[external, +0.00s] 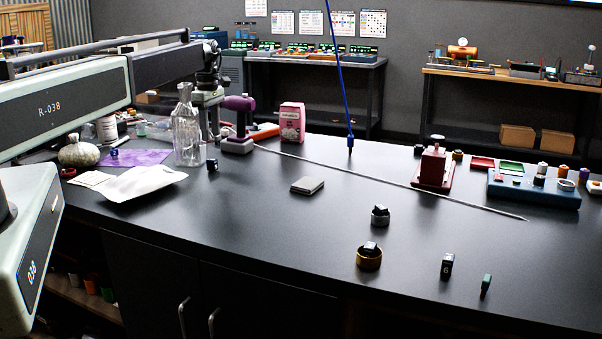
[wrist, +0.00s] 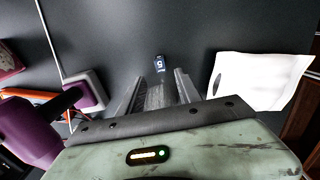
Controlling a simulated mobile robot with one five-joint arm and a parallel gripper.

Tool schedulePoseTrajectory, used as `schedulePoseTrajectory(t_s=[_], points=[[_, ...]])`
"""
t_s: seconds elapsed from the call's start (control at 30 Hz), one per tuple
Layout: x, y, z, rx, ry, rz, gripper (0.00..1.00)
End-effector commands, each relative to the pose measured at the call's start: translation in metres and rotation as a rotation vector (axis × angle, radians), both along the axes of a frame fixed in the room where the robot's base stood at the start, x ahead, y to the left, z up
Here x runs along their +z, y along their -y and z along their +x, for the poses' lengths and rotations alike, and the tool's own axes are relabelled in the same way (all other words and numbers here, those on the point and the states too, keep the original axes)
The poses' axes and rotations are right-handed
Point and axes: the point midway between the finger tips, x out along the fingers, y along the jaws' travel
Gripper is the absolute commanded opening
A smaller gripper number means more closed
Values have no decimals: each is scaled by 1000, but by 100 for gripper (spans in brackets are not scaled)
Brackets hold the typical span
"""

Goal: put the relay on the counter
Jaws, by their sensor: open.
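A small dark block (external: 212,164) rests on the black counter (external: 255,225) between the white sheet and the purple device. It also shows in the wrist view (wrist: 160,63), with a pale digit on its face. I cannot tell for sure whether it is the relay; another black numbered block (external: 447,265) stands at the counter's front right. My gripper (wrist: 160,80) is open, with its fingers pointing at the first block, which lies just beyond the tips with nothing visibly held. In the external view my gripper (external: 209,110) is above that block, partly behind the glass bottle.
The purple device (external: 238,120) stands close on the right. A grey slab (external: 307,185), a thin long rod (external: 400,182) and two rings occupy the middle; bare counter surrounds them.

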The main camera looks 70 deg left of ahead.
Motion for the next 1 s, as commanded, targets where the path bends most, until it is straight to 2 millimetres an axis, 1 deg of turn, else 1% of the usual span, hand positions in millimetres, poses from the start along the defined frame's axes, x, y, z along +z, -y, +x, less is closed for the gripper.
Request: schedulePoseTrajectory(t_s=[0.03, 0.13, 0.2, 0.5, 0.57, 0.6, 0.63, 0.67, 0.7, 0.77, 0.8, 0.87, 0.9, 0.97, 1.0], points=[[21, 0, 0, 0, 0, 0, 41], [32, 0, 0, 0, 0, 0, 41], [34, 0, 0, 0, 0, 0, 41], [31, 0, 0, -1, 0, 0, 41], [31, 8, 5, -19, 0, 0, 41], [31, 20, 13, -51, 0, 0, 41], [31, 34, 21, -90, 1, -1, 41], [31, 53, 32, -142, 1, -1, 41], [31, 85, 50, -229, 1, -1, 41], [32, 144, 78, -398, 1, -1, 41], [32, 189, 96, -526, 1, -1, 41], [32, 258, 117, -724, 0, 0, 41], [32, 303, 127, -857, 0, 0, 41], [32, 373, 137, -1064, 0, 0, 41], [32, 420, 139, -1205, 0, 0, 41]])
